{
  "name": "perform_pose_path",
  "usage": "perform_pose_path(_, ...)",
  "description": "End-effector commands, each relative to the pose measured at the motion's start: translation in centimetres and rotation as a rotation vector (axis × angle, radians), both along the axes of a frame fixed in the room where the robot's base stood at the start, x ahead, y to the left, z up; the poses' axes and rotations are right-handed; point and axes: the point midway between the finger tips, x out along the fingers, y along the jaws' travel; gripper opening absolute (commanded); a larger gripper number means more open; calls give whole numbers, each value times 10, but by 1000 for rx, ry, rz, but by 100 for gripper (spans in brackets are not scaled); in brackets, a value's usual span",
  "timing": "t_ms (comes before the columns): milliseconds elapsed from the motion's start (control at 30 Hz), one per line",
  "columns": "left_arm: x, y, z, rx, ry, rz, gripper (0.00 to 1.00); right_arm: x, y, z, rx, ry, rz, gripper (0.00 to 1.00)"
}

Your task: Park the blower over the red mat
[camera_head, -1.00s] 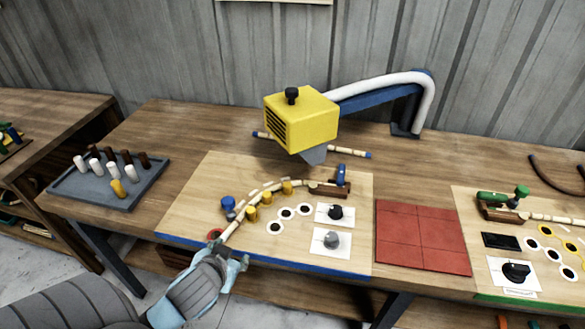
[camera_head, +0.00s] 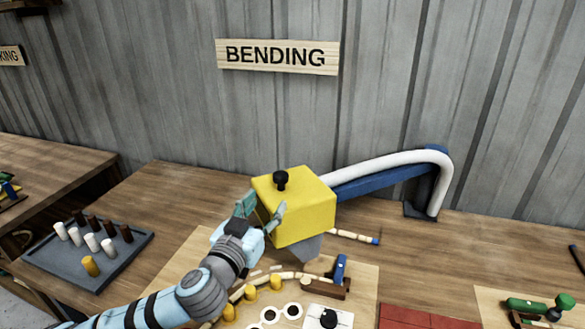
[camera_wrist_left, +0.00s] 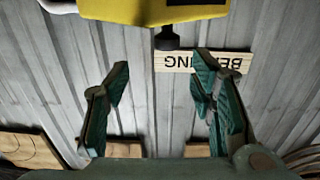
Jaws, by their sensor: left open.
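The yellow box-shaped blower (camera_head: 305,208) has a black knob (camera_head: 280,180) on top and hangs from a blue arm with a white hose over the bench. My left gripper (camera_head: 262,208) is open at the blower's left side, its fingers overlapping that face in the head view; whether they touch it is unclear. In the left wrist view the blower (camera_wrist_left: 150,8) and its knob (camera_wrist_left: 168,40) appear upside down at the top, beyond the open, empty fingers (camera_wrist_left: 160,72). The red mat (camera_head: 420,317) shows only its far part at the bottom edge, right of the blower.
A grey tray (camera_head: 55,273) with several white, brown and yellow pegs lies at left. A wooden bending board (camera_head: 360,290) with a curved rattan piece and yellow pegs lies below the blower. A green clamp (camera_head: 535,305) is at lower right.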

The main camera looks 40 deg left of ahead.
Motion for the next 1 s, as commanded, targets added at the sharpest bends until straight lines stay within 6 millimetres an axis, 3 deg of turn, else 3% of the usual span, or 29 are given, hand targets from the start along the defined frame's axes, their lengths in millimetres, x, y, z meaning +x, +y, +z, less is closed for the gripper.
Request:
perform_pose_path(167, 26, 17, 0, -3, -3, 19, 50, -11, 0, -1, 0, 17, 0, 0)
perform_pose_path(300, 64, 32, 1, -5, -2, 25, 50, -23, 0, 3, 0, 38, -1, 0)
perform_pose_path(533, 113, 46, 0, -2, 1, 20, 50, -14, 0, 10, -1, 23, -1, 0)
perform_pose_path(700, 127, 49, -2, 0, 2, 17, 50, -7, -1, 11, -2, 10, 0, 0)
perform_pose_path(933, 128, 48, -2, 2, 3, 15, 50, -11, -3, 11, -4, 17, 0, 0)
perform_pose_path(1000, 128, 48, -2, 2, 3, 15, 41, -13, -3, 11, -4, 21, 1, 0)
